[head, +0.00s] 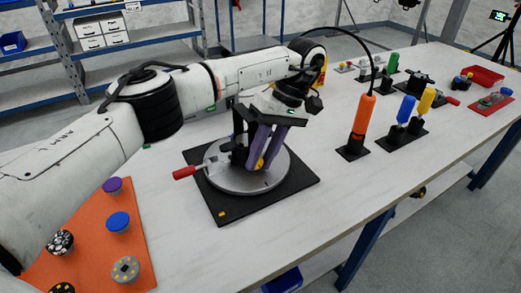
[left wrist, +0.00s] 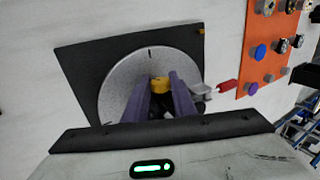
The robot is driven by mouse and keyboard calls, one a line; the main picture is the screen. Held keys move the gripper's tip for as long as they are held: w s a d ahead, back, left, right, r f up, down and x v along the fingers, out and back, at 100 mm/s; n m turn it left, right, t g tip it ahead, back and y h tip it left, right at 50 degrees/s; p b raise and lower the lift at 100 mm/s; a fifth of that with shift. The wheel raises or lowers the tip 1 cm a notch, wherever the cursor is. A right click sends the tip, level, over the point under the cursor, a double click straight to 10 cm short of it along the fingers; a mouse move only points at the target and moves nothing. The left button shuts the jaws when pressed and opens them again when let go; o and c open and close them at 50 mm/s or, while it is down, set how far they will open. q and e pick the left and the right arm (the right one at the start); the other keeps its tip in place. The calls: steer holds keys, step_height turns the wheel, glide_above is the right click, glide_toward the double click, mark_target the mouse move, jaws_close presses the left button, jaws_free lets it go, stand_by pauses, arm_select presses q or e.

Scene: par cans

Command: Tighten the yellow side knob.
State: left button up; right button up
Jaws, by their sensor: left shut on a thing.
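A round grey disc (head: 225,178) lies on a black square plate (head: 300,192) on the table. A yellow knob (head: 259,163) is at the fixture on the disc; the left wrist view shows it more clearly (left wrist: 160,84). My left gripper (head: 260,166) points down over the disc, its purple fingers on either side of the knob, shut on it. The fingers hide much of the knob and how it joins the black post (head: 239,125). A red-handled lever (head: 186,172) sticks out to the left. My right gripper is not in view.
An orange mat (head: 85,235) with several knobs lies at the front left. An orange-handled tool (head: 362,120) stands upright to the right, with blue and yellow handled tools (head: 405,110) beyond it. A red tray (head: 487,76) is far right. The table front is clear.

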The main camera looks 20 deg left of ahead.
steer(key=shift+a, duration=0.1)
arm_select(q)
steer(key=o, duration=1.1)
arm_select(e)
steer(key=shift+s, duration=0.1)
